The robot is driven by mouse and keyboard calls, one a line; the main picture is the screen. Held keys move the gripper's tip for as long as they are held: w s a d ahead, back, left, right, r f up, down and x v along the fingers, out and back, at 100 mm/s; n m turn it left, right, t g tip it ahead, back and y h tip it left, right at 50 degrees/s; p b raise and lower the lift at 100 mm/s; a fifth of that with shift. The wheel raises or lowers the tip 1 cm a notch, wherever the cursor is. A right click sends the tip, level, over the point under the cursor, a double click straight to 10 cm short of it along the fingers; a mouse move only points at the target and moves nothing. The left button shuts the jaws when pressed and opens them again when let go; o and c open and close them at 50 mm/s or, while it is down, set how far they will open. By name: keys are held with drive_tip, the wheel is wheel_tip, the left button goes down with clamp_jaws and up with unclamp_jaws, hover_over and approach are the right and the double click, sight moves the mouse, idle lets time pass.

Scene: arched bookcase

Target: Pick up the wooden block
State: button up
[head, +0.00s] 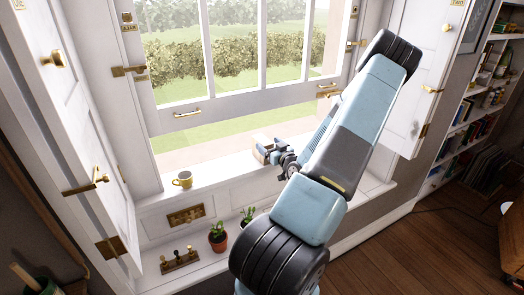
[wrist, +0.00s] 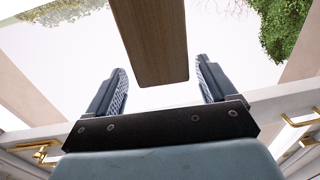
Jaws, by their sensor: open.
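The wooden block (wrist: 150,40) is a brown, grained, straight-sided piece in the wrist view. It runs down from the top edge and its near end lies between the fingertips of my gripper (wrist: 162,78). A gap shows between the block and each finger, so neither finger appears to touch it. My gripper is open. In the head view my gripper (head: 276,152) is at the window sill, and a small pale and tan shape at its tip seems to be the block (head: 262,154). My arm hides part of the sill there.
Potted plants (head: 217,238) and a rack with knobs (head: 178,261) stand on the lower ledge. The window sash (head: 215,118) is raised above the sill. A bookshelf (head: 470,125) is at right.

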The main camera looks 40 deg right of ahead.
sight(263, 139)
drive_tip(key=shift+w+d, duration=0.15)
drive_tip(key=shift+w, duration=1.15)
drive_tip(key=shift+w+d, duration=0.15)
drive_tip(key=shift+w, duration=1.1)
drive_tip(key=c, duration=1.2)
drive_tip(key=shift+c, duration=0.2)
